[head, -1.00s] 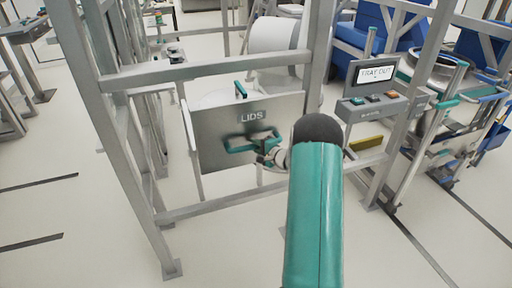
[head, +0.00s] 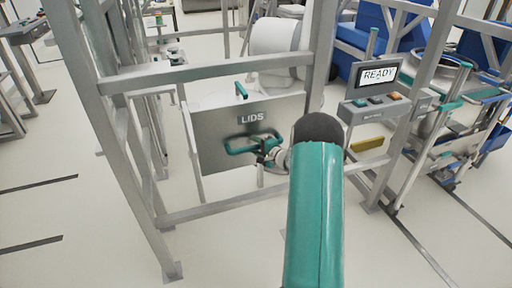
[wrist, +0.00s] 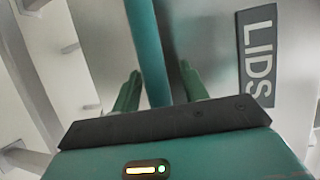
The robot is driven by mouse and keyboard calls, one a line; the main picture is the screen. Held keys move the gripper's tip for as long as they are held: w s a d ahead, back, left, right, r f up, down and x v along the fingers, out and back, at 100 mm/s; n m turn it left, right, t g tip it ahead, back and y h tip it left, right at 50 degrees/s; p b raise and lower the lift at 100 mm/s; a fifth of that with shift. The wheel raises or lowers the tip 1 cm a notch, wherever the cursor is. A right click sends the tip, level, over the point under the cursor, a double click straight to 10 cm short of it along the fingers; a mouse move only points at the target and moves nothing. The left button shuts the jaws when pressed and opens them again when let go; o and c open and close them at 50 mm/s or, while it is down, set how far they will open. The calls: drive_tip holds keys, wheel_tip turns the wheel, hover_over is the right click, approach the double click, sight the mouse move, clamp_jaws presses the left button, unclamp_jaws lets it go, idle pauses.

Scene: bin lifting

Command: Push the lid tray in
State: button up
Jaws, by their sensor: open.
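The lid tray (head: 215,125) is a grey metal front panel marked "LIDS", set in a metal frame in the head view. Its teal handle (head: 240,146) runs across the panel's lower part. In the wrist view the handle (wrist: 148,50) passes between the two green fingers of my gripper (wrist: 160,88). The fingers stand apart on either side of the handle, with the tray panel (wrist: 210,40) close behind. In the head view my arm partly covers the gripper. The display (head: 378,74) on the right reads "READY".
A metal frame post (head: 318,60) and crossbars (head: 200,70) surround the tray. A control box (head: 375,105) with coloured buttons stands to the right. A white roll (head: 275,40) is behind the tray.

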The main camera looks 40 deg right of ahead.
drive_tip(key=s+d+r, duration=0.1)
drive_tip(key=s+r, duration=0.1)
drive_tip(key=s, duration=1.1)
drive_tip(key=shift+s+d+r, duration=0.2)
drive_tip(key=shift+s+d, duration=0.05)
drive_tip(key=shift+s, duration=0.05)
drive_tip(key=s+a+r+n+g+y, duration=0.1)
drive_tip(key=a+r+n+g+y, duration=0.3)
drive_tip(key=a, duration=0.6)
drive_tip(key=s+a+r+n+g+y, duration=0.1)
drive_tip(key=a+r+n+g, duration=0.15)
drive_tip(key=a+r, duration=0.45)
drive_tip(key=s+a+r+n+g+y, duration=0.1)
drive_tip(key=a+r+n+g+y, duration=0.15)
drive_tip(key=a, duration=0.95)
drive_tip(key=s+a+r+n+h, duration=0.2)
drive_tip(key=s+a+n+h, duration=0.1)
drive_tip(key=s, duration=0.3)
drive_tip(key=s+a+r+n+g+h, duration=0.1)
drive_tip(key=s+a+r+n+h, duration=0.1)
drive_tip(key=s, duration=0.5)
drive_tip(key=s+a+r+n+h, duration=0.2)
drive_tip(key=s+a+n+h, duration=0.1)
drive_tip(key=s, duration=0.4)
drive_tip(key=shift+s+a+r+n+h, duration=0.15)
drive_tip(key=shift+a+r+n+h, duration=0.2)
drive_tip(key=shift+a+h, duration=0.25)
